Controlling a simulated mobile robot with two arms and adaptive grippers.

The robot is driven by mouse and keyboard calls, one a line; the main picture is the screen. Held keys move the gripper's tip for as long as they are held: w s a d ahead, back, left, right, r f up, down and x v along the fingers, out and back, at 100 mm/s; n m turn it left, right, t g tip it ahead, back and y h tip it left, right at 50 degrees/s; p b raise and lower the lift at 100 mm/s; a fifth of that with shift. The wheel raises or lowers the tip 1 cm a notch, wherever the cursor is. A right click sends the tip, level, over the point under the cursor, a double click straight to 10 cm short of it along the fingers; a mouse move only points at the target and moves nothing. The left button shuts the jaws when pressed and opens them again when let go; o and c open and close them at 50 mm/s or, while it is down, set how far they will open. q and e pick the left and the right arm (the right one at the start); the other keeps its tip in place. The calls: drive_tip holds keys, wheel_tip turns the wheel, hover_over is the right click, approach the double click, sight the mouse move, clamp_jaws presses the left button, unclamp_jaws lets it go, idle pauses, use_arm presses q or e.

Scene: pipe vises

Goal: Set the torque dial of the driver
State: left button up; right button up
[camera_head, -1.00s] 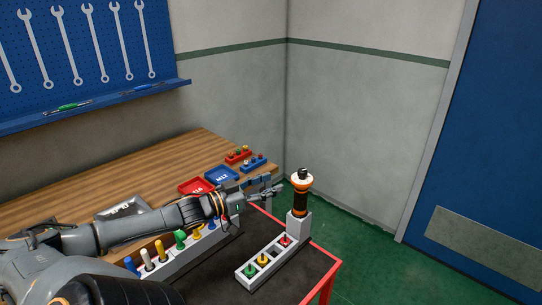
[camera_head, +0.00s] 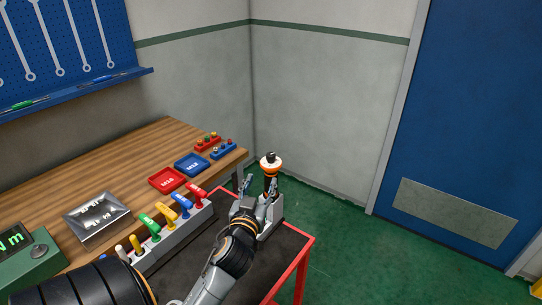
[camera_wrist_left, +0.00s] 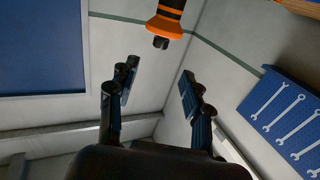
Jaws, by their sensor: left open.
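The driver (camera_head: 270,163) stands upright in a grey holder (camera_head: 270,229) at the far end of the dark cart top. It has a dark body, an orange collar with a pale top, and a black nub on top. My left gripper (camera_head: 259,187) is open, its fingers spread close to the driver and below its collar in the head view. In the left wrist view the driver's orange collar (camera_wrist_left: 163,27) shows at the top edge, beyond the spread, empty fingertips (camera_wrist_left: 156,84). The gripper and arm hide the driver's lower part. My right gripper is not in view.
A grey rack with several coloured handles (camera_head: 183,226) stands left of my arm. Red (camera_head: 167,180) and blue (camera_head: 192,164) trays, a metal tray (camera_head: 97,218) and a green display box (camera_head: 30,253) are on the wooden bench. Open green floor lies right of the cart.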

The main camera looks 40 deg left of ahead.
sight(270, 158)
use_arm(q)
drive_tip(key=p+x, duration=0.3)
drive_tip(key=x, duration=0.9)
drive_tip(key=shift+a, duration=0.15)
drive_tip(key=shift+w+a+f, duration=0.1)
drive_tip(key=shift+w+a, duration=0.2)
drive_tip(key=shift+w, duration=0.25)
clamp_jaws()
